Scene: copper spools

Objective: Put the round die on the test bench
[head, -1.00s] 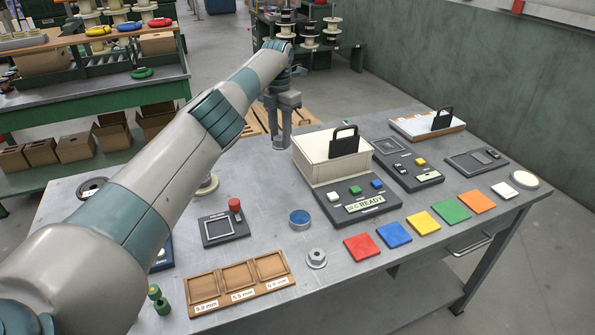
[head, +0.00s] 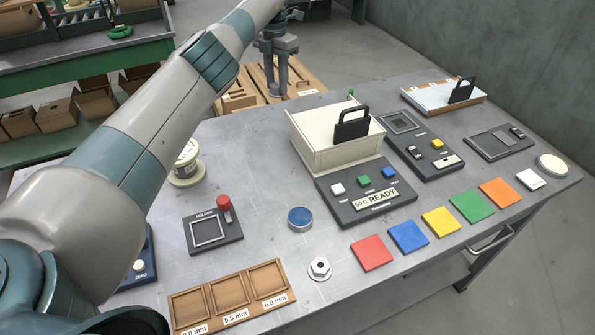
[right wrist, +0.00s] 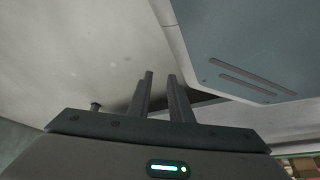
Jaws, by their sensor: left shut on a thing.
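My left gripper (head: 277,92) points down at the far side of the bench (head: 250,150), in front of the wooden pallet. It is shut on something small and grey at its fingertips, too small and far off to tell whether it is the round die.
A holder plate with a red knob (head: 213,228), a blue-topped round tin (head: 300,218) and a heater box reading READY (head: 335,135) stand on the bench. Several coloured tiles (head: 408,237) line the front edge. A spool (head: 186,168) is beside my left arm.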

